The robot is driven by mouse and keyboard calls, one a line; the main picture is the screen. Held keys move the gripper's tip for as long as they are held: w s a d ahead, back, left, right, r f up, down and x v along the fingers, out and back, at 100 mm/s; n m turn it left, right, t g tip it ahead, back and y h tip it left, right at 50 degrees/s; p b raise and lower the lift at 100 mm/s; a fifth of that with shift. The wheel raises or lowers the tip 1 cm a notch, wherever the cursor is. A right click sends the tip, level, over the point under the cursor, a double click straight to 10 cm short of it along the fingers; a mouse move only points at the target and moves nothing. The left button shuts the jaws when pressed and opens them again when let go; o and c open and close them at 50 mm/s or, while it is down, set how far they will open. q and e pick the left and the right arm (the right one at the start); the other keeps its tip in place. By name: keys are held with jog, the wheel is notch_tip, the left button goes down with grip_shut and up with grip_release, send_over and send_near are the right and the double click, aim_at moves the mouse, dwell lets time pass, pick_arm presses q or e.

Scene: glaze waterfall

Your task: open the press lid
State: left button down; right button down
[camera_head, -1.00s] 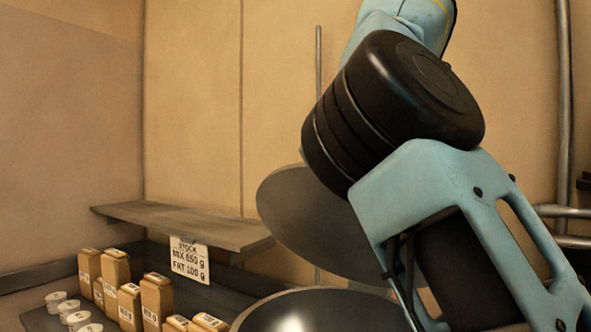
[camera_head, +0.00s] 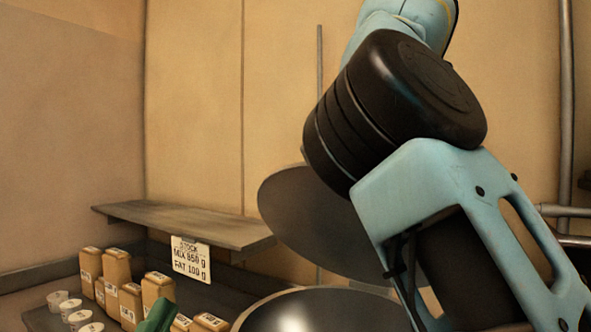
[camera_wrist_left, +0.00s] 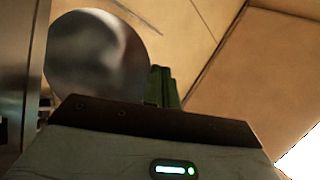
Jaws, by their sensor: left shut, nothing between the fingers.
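A dark grey round plate (camera_head: 305,222), which looks like the press lid, stands tilted up behind my arm, its right side hidden. Below it a shiny rounded metal surface (camera_head: 290,315) is cut off by the bottom edge; I cannot tell how the two join. My left gripper (camera_head: 157,315) shows only as a green tip at the bottom, left of the metal surface and apart from the plate. In the left wrist view the green fingers (camera_wrist_left: 164,86) are shut and empty, beside a shiny round metal surface (camera_wrist_left: 98,58); contact cannot be told. My right gripper is not seen.
A shelf (camera_head: 185,224) with a hanging stock sign (camera_head: 191,260) is on the left wall side. Below stand several labelled tan packs (camera_head: 117,268) and small white tubs (camera_head: 79,320), close to the green tip. My large arm links cover the right half.

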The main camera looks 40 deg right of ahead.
aim_at(295, 171)
pick_arm(q)
jog(key=s+d+r+m+g+h, duration=0.4)
jog(key=s+r+m+g+h, duration=0.1)
jog(key=s+m, duration=0.4)
jog(key=shift+s+r+m+g+h, duration=0.2)
jog(key=shift+r+m+g+h, duration=0.2)
jog(key=shift+r+g, duration=0.65)
jog(key=shift+f, duration=0.15)
jog(key=x, duration=1.4)
jog(key=shift+f, duration=0.1)
jog(key=shift+w+d+r+g+y, duration=0.2)
jog(key=shift+d+r+g+y, duration=0.1)
jog(key=shift+d+r, duration=0.45)
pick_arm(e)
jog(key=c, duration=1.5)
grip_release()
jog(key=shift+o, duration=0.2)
